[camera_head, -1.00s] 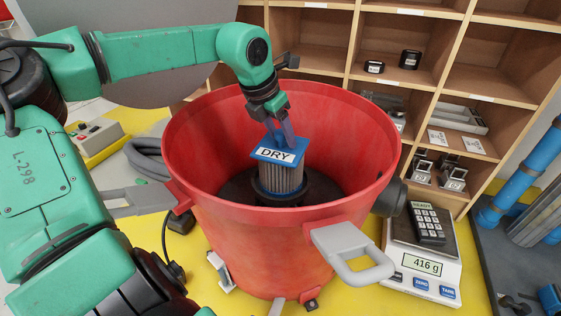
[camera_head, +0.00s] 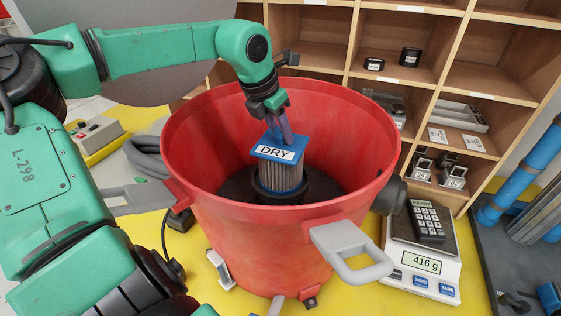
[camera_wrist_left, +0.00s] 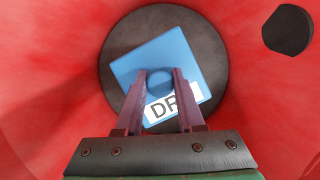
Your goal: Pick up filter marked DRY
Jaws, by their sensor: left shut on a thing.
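The filter marked DRY (camera_head: 281,175) has a blue square top with a white label and a grey pleated body. It stands upright inside the red drum (camera_head: 190,150), over a dark round seat at the bottom. My left gripper (camera_head: 280,138) reaches down into the drum from above. In the left wrist view its two fingers (camera_wrist_left: 160,80) are closed on the round blue knob on top of the filter (camera_wrist_left: 190,62). The filter's lower end is hidden in the dark seat. My right gripper is not in view.
A scale (camera_head: 420,268) reading 416 g stands right of the drum, with a keypad device (camera_head: 427,222) on it. Wooden shelves (camera_head: 480,88) with small parts stand behind. The drum wall surrounds the gripper. Blue pipes (camera_head: 520,170) are at the right edge.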

